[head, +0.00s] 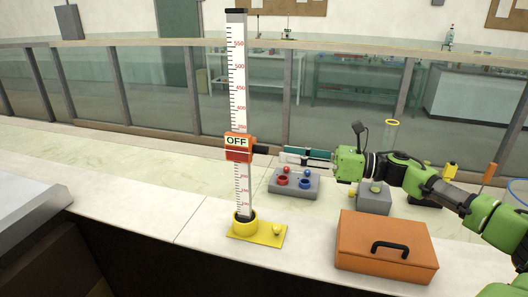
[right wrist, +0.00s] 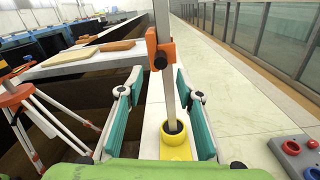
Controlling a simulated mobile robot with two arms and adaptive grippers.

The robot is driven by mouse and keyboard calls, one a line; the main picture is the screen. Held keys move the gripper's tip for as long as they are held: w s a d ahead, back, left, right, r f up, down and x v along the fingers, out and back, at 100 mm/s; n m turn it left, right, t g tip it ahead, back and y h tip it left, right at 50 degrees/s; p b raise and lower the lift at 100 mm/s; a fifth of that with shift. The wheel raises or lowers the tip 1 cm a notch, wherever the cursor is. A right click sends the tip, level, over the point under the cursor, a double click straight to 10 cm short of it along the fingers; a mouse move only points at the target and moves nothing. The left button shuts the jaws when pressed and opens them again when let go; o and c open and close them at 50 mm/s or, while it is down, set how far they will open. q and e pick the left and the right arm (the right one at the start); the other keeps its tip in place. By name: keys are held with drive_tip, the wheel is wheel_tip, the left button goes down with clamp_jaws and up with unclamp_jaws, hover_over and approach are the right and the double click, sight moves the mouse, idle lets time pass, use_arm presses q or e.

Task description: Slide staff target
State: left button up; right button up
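The tall white graduated staff (head: 239,90) stands upright in a yellow socket and base (head: 258,236) on the counter. The orange target (head: 232,154), marked OFF, sits partway up the staff, with a black knob (head: 260,149) on its right side. My right gripper (head: 283,156) is level with the knob, close to its right, its fingers pointing at the target. In the right wrist view, its teal-padded fingers (right wrist: 160,80) are spread wide and empty, with the target (right wrist: 161,47) and knob (right wrist: 160,62) ahead between them. My left gripper is not in view.
An orange case (head: 372,238) lies on the counter below my right arm. The glass flume wall (head: 180,92) runs behind. An orange-and-white tripod (right wrist: 30,95) stands left in the wrist view.

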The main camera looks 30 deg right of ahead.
sight(265, 151)
drive_tip(key=p+x, duration=0.1)
drive_tip(key=x, duration=0.5)
drive_tip(key=shift+w+r, duration=0.1)
drive_tip(key=shift+w, duration=0.05)
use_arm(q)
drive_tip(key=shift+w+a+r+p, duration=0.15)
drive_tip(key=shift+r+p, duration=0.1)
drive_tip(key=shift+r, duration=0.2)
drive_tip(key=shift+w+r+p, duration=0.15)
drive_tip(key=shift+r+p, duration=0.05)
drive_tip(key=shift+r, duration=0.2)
use_arm(e)
drive_tip(key=shift+w+a, duration=0.4)
drive_tip(key=shift+w, duration=0.05)
clamp_jaws()
